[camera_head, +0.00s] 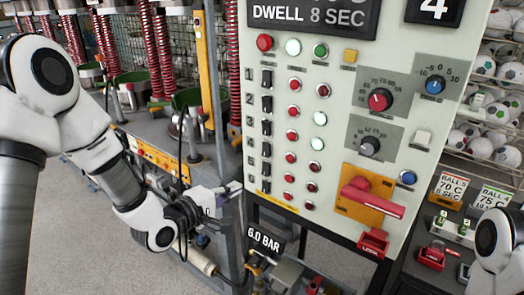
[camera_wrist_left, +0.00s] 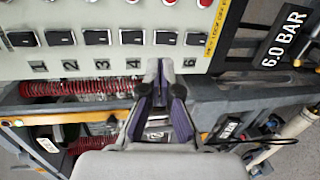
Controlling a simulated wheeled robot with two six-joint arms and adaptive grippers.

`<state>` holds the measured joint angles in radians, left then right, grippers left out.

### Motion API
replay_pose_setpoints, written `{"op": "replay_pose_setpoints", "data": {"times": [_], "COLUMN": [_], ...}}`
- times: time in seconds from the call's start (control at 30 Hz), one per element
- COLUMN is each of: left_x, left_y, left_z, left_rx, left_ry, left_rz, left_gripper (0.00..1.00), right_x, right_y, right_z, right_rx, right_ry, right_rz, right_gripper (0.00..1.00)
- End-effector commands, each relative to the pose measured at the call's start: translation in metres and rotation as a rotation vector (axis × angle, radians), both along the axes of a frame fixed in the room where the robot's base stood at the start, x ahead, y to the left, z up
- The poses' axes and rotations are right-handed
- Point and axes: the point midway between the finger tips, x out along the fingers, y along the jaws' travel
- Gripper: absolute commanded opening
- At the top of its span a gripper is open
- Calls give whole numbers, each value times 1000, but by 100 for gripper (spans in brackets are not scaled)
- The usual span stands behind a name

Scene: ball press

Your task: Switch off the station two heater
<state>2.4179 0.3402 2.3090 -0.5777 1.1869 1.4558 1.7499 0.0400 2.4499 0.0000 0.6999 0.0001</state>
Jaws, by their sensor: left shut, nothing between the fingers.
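The pale control panel (camera_head: 340,110) has a column of black rocker switches numbered from 1 down its left side. The station two switch (camera_head: 267,103) is second from the top; it also shows in the left wrist view (camera_wrist_left: 60,37), left of the fingers. Its on or off position is too small to tell. Red and pale green lamps sit beside the switches; the second row has a lit pale lamp (camera_head: 319,118). My left gripper (camera_head: 236,187) is shut and empty at the panel's lower left edge.
A red handle (camera_head: 372,197) on an orange plate sticks out at the panel's lower right. Dials and buttons fill the panel's right side. A press frame with red springs (camera_head: 102,45) stands to the left. A 6.0 BAR sign (camera_head: 264,240) hangs below the panel.

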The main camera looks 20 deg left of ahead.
Motion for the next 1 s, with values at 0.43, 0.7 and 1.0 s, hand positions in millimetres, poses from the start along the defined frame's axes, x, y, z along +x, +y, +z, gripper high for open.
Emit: {"op": "replay_pose_setpoints", "data": {"times": [0.43, 0.7, 1.0], "left_x": [6, 10, 59], "left_y": [21, 20, 1], "left_z": [147, 147, 156], "left_rx": [-56, -53, -49], "left_ry": [-302, -299, -298], "left_rz": [35, 35, 32], "left_gripper": [0, 0, 0], "right_x": [0, 0, 0], "right_y": [0, 0, 0], "right_z": [-8, -5, 15], "right_rx": [0, 0, 0], "right_ry": [0, 0, 0], "right_rz": [0, 0, 0], "right_gripper": [40, 40, 40]}}
